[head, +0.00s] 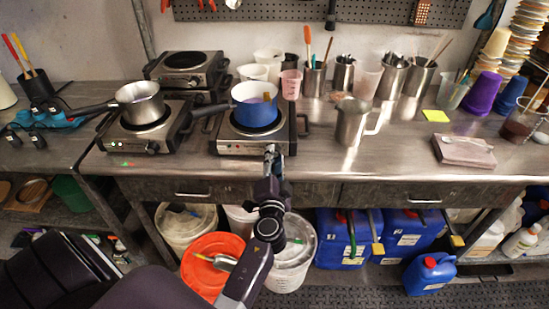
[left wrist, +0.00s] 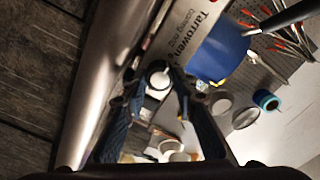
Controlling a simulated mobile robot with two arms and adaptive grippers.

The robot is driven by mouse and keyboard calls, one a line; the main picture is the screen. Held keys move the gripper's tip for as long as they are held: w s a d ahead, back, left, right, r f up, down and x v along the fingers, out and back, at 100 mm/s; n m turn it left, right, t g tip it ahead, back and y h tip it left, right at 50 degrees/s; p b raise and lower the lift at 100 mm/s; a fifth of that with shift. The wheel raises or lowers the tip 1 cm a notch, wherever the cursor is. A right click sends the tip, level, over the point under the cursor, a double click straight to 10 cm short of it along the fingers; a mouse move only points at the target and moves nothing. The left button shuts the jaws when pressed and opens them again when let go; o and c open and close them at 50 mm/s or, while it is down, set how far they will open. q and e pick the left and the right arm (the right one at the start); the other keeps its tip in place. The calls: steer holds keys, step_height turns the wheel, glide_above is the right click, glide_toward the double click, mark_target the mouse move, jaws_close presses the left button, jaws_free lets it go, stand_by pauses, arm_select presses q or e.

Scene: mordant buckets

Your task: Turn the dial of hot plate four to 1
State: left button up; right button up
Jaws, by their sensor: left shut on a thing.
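A hot plate (head: 228,147) stands at the front edge of the steel table with a blue pot (head: 254,116) on it. My left gripper (head: 271,150) is at the right part of its front face, where its dial is hidden in the head view. In the left wrist view the two fingers (left wrist: 158,78) are shut on a small round dial (left wrist: 159,79), one on each side. The hot plate's printed white face (left wrist: 205,35) and the blue pot (left wrist: 222,52) show above. I cannot read a number on the dial. My right gripper is not in view.
Another hot plate (head: 125,140) with a steel pot (head: 141,107) stands to the left, and more hot plates (head: 187,68) are stacked behind. A steel jug (head: 350,124) stands to the right. Buckets and blue canisters (head: 340,240) are below. The table's right middle is mostly clear.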

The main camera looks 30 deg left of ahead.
arm_select(q)
steer(key=shift+m, duration=0.4)
steer(key=m, duration=0.2)
steer(key=shift+m, duration=0.4)
steer(key=shift+r+m, duration=0.1)
steer(key=shift+m, duration=1.5)
steer(key=o, duration=1.2)
steer(key=shift+a, duration=0.1)
steer(key=shift+c, duration=0.2)
